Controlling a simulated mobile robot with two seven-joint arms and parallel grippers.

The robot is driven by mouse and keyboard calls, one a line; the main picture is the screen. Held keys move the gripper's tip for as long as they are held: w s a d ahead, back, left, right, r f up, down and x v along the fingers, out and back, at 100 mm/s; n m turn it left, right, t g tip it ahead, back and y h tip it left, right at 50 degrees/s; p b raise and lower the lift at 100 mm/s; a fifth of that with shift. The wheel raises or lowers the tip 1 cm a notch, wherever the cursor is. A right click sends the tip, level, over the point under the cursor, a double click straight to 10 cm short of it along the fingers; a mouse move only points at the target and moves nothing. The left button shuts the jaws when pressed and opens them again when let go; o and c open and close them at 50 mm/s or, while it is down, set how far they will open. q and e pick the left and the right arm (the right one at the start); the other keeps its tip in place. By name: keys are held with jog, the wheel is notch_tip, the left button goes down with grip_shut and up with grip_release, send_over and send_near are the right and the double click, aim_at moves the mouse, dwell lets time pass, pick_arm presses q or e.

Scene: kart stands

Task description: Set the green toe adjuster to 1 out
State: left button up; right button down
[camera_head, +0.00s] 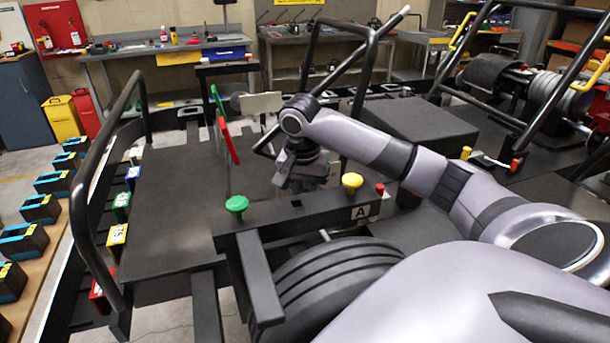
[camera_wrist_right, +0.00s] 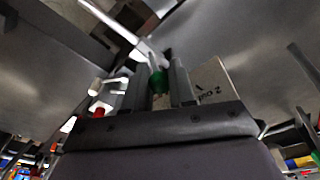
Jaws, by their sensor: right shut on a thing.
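My right gripper (camera_head: 285,178) hangs over the dark kart platform, its fingertips hard to make out in the head view. In the right wrist view it (camera_wrist_right: 160,85) is shut on a green adjuster (camera_wrist_right: 158,82), which shows between the two fingers. A pale label plate (camera_wrist_right: 212,82) stands just beside the fingers; its lettering is upside down and includes a 2. The pointer position on the plate cannot be read. In the head view the held green part is hidden behind my gripper. My left gripper is not in view.
A green knob (camera_head: 236,203) and a yellow knob (camera_head: 352,181) stand on the near black beam, close to my right forearm. A red upright lever (camera_head: 229,142) and a green one (camera_head: 216,103) rise left of the gripper. A bent black tube frame (camera_head: 312,45) stands behind.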

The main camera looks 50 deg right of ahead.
jog(key=c, duration=1)
grip_release()
jog(key=r, duration=0.4)
jog(key=a+r, duration=0.1)
jog(key=r, duration=0.1)
jog(key=shift+s+r, duration=0.1)
jog(key=shift+r, duration=0.45)
jog(key=shift+s, duration=0.1)
